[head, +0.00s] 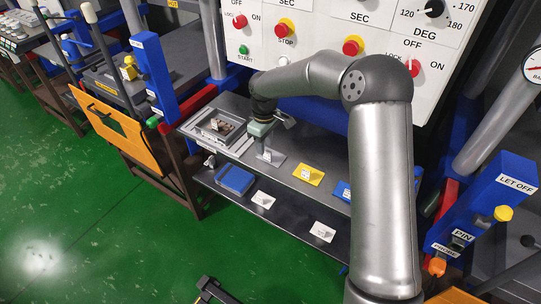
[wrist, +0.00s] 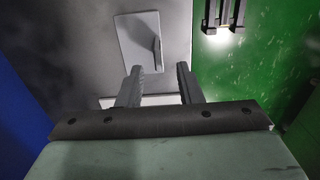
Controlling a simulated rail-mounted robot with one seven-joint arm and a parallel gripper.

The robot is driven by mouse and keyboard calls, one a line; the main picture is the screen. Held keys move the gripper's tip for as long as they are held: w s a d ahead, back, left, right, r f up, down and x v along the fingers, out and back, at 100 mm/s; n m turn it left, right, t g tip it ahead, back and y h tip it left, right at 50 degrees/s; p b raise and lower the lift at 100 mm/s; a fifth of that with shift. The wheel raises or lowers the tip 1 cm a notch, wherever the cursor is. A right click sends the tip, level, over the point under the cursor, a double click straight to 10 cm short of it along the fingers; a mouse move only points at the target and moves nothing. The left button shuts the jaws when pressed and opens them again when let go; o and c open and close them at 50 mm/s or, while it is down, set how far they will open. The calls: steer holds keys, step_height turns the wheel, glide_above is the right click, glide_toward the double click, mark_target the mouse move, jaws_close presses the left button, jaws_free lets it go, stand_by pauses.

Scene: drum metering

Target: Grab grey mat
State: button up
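The grey mat (head: 270,158) lies flat on the dark metal shelf, with a small upright tab on it. In the wrist view the grey mat (wrist: 124,38) is ahead of my fingers, its tab standing near its right side. My gripper (head: 262,137) is above the shelf, close to the mat and beside the framed tray. In the wrist view my gripper (wrist: 160,80) has its two fingers apart, with nothing held between them. The mat is apart from the fingertips in that view; the exact height between them is hard to tell.
A framed tray (head: 207,142) stands left of the mat. A yellow mat (head: 309,174) and a blue mat (head: 342,190) lie to the right. A blue box (head: 234,179) and white cards (head: 262,199) are on the lower shelf. The control panel (head: 320,35) rises behind.

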mark_target(266, 150)
steer(key=f+p, duration=0.1)
steer(key=f, duration=0.4)
steer(key=shift+d+f, duration=0.1)
steer(key=shift+d, duration=0.1)
jaws_close()
